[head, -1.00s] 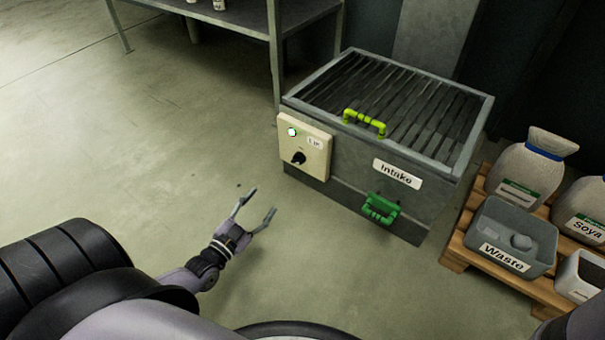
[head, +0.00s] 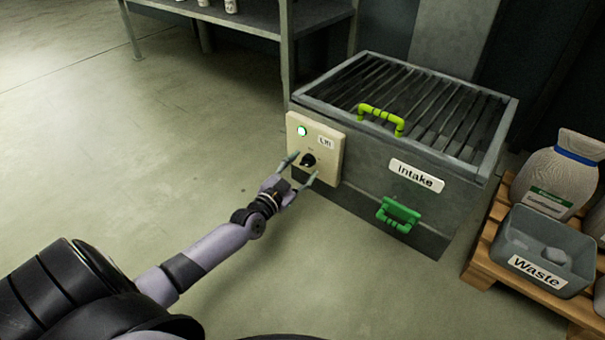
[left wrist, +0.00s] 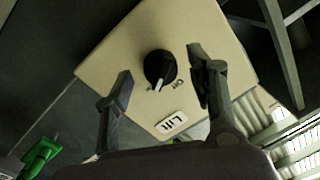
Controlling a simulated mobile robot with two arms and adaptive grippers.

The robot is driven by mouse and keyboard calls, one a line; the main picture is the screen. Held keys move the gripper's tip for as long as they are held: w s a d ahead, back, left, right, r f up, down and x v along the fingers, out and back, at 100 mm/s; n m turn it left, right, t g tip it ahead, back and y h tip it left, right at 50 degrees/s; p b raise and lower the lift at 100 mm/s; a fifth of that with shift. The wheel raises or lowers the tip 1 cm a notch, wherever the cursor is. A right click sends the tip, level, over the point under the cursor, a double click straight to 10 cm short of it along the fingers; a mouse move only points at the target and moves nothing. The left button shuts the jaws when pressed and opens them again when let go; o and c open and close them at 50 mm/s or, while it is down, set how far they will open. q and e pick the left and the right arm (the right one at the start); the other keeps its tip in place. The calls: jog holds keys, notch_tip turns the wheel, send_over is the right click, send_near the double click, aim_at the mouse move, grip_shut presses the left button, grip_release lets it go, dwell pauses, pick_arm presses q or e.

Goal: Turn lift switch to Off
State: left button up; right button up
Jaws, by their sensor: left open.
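The lift switch (head: 308,160) is a black rotary knob on a cream control box (head: 330,165) on the side of the intake bin. A green light (head: 302,131) glows above it, beside a label that appears to read "Lift". My left gripper (head: 302,170) is open in front of the box, its fingers on either side of the knob in the picture. In the left wrist view the knob (left wrist: 160,67) has a white pointer mark and lies between and beyond the open fingertips (left wrist: 162,85). I cannot tell whether they touch it. My right gripper is not in view.
The intake bin (head: 350,150) has a slatted top, a yellow-green handle (head: 382,118) and a green handle (head: 398,214). A grey waste tub (head: 545,250) and a sack (head: 555,175) stand on a pallet at right. A shelf (head: 245,20) stands behind. The floor at left is clear.

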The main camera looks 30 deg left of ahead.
pick_arm(q)
jog(key=shift+w, duration=0.4)
jog(key=c, duration=1.1)
jog(key=shift+c, duration=0.2)
